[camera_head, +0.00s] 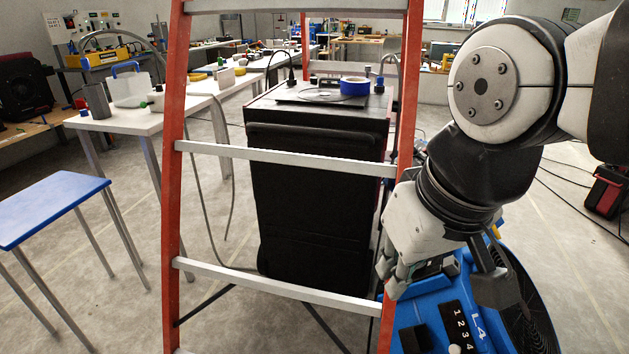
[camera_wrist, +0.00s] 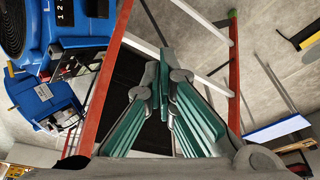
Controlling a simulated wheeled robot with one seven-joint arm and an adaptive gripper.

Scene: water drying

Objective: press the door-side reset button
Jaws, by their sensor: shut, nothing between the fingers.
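I cannot make out a button clearly marked as the door-side reset in either view. A blue machine (camera_head: 430,303) stands at the lower right of the head view, partly hidden by my arm. It has a black panel (camera_head: 459,326) numbered from 1 upward and the mark L4. The blue machine also shows at the top left of the wrist view (camera_wrist: 70,32). My gripper (camera_head: 392,280) hangs beside the blue machine, close to the right rail of the ladder. In the wrist view my gripper (camera_wrist: 166,72) is shut and empty, its fingertips in front of the ladder and a dark area.
An orange ladder (camera_head: 174,130) with grey rungs stands in front of a black cabinet (camera_head: 315,200). A blue-topped stool (camera_head: 50,205) and a white table (camera_head: 140,122) are on the left. Cables lie on the floor. Another blue unit (camera_wrist: 45,98) is at the left of the wrist view.

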